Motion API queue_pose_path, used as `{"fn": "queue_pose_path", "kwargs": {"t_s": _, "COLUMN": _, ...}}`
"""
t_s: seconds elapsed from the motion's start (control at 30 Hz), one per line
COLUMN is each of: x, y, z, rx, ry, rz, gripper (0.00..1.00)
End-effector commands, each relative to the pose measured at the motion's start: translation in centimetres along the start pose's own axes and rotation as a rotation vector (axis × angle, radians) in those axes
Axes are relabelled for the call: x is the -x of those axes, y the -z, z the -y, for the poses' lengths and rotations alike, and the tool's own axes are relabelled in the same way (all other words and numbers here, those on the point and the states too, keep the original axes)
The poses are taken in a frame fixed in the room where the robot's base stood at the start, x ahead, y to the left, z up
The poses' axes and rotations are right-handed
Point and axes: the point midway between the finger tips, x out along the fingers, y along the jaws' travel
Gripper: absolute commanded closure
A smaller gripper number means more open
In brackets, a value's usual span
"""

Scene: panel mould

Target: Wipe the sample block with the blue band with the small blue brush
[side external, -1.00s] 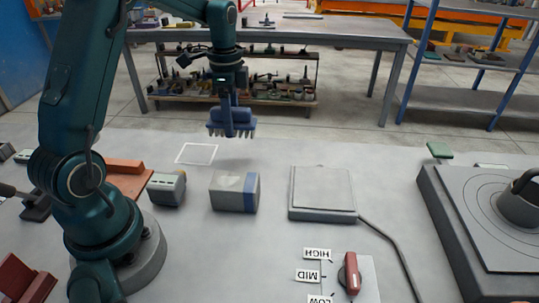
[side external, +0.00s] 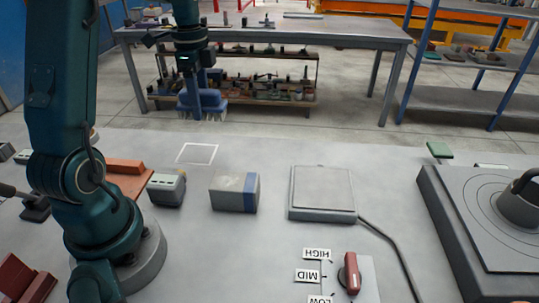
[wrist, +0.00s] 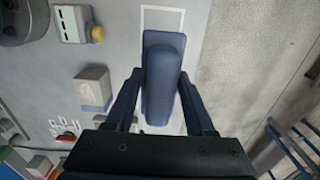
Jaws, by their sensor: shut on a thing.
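The sample block (side external: 228,192) is a grey box with a dark blue band around its right end, standing on the grey table in the side view. A grey block with a bluish face (wrist: 92,90), which looks like the same one, shows left of my gripper in the wrist view. My gripper (side external: 203,93) is shut on the small blue brush (side external: 210,108), whose bristles point down. It holds the brush in the air, well above the table and clear of the block, up and to the left of it in the side view. The brush (wrist: 162,80) sits between both fingers in the wrist view.
A white outlined square (side external: 197,153) lies on the table behind the block. A grey device (side external: 167,189) stands close left of the block, and a flat square plate (side external: 322,190) with a cable is to its right. A red-handled dial (side external: 350,274) is in front.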

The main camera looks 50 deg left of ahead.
Motion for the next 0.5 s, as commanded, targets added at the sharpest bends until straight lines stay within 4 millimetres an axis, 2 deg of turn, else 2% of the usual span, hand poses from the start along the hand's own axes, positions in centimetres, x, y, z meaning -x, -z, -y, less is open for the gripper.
{"fn": "queue_pose_path", "kwargs": {"t_s": 0.17, "x": -0.4, "y": 0.0, "z": -1.2, "rx": -0.092, "ry": 0.000, "rz": 0.000, "gripper": 0.90}}
{"fn": "queue_pose_path", "kwargs": {"t_s": 0.5, "x": 1.7, "y": 3.7, "z": -10.3, "rx": -0.594, "ry": 0.004, "rz": 0.000, "gripper": 0.90}}
